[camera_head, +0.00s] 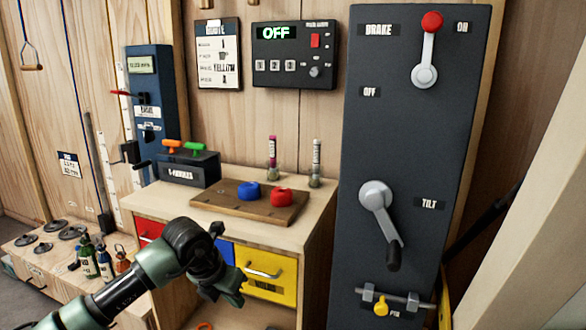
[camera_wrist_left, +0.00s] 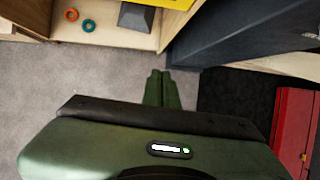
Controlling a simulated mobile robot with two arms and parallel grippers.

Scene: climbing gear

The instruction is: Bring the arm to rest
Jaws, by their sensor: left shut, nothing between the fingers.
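My left arm comes in from the lower left of the head view. Its gripper (camera_head: 236,296) hangs in front of the yellow drawer at the lower middle. In the left wrist view my left gripper (camera_wrist_left: 162,74) points away over the grey floor, with its fingers together and nothing between them. It appears apart from the cabinet and the dark panel. My right gripper does not show in either view.
A wooden cabinet (camera_head: 315,214) carries a board (camera_head: 212,199) with a blue and a red piece. A dark panel (camera_head: 408,130) with brake and tilt levers stands at right. A low shelf (camera_head: 55,262) holds discs and bottles. A red box (camera_wrist_left: 293,125) shows in the wrist view.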

